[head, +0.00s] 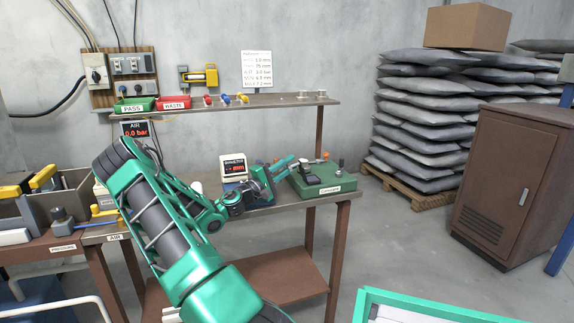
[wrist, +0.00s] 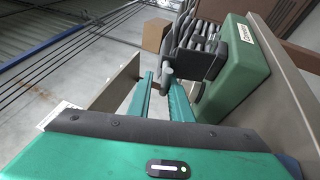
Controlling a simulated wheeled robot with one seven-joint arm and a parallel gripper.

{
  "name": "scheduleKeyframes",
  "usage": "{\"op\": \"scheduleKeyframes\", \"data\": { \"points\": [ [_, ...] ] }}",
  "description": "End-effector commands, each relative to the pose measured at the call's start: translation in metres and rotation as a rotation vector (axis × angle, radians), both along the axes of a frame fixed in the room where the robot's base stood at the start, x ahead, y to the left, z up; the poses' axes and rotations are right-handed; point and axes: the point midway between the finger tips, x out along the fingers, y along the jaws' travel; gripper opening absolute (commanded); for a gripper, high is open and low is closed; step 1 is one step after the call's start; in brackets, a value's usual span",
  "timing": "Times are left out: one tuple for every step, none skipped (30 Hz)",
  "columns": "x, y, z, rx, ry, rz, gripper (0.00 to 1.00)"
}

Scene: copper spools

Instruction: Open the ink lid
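The green machine (head: 325,183) with a white label stands on the right end of the workbench. On top it carries a dark block (head: 308,169) and a small dark knob on a post (head: 340,163). I cannot tell for sure which part is the ink lid. In the wrist view the green machine (wrist: 240,70) is at the right, with grey metal parts (wrist: 205,48) on it. My gripper (head: 287,164) is at the machine's left side. Its two teal fingers (wrist: 162,88) are apart, with a grey upright pin (wrist: 167,74) near their tips. Contact cannot be told.
A white display unit (head: 234,167) stands on the bench behind my gripper. A shelf (head: 260,101) above holds a green PASS bin (head: 134,104) and a red WASTE bin (head: 173,103). A brown cabinet (head: 504,185) and stacked sacks (head: 425,120) stand right, beyond open floor.

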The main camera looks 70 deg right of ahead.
Motion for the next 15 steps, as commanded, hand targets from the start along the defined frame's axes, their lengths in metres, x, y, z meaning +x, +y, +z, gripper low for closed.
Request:
{"op": "scheduleKeyframes", "data": {
  "points": [
    [0.005, 0.006, -0.001, 0.000, 0.003, 0.003, 0.17],
    [0.008, 0.010, -0.003, 0.000, 0.003, 0.004, 0.17],
    [0.011, 0.016, -0.005, -0.001, 0.004, 0.003, 0.17],
    [0.014, 0.022, -0.006, -0.001, 0.004, 0.003, 0.17],
    [0.017, 0.027, -0.006, -0.002, 0.002, 0.004, 0.17],
    [0.021, 0.035, -0.005, -0.002, 0.002, 0.004, 0.17],
    [0.024, 0.041, -0.005, -0.002, 0.003, 0.005, 0.17],
    [0.026, 0.047, -0.005, -0.002, 0.004, 0.005, 0.17],
    [0.030, 0.054, -0.005, -0.001, 0.003, 0.004, 0.17],
    [0.033, 0.060, -0.005, -0.001, 0.003, 0.004, 0.17],
    [0.036, 0.065, -0.005, -0.001, 0.003, 0.004, 0.17],
    [0.038, 0.073, -0.005, -0.002, 0.003, 0.003, 0.17],
    [0.041, 0.078, -0.005, -0.003, 0.002, 0.003, 0.17],
    [0.044, 0.084, -0.005, -0.003, 0.003, 0.004, 0.17],
    [0.047, 0.090, -0.005, -0.003, 0.001, 0.003, 0.17]
  ]
}}
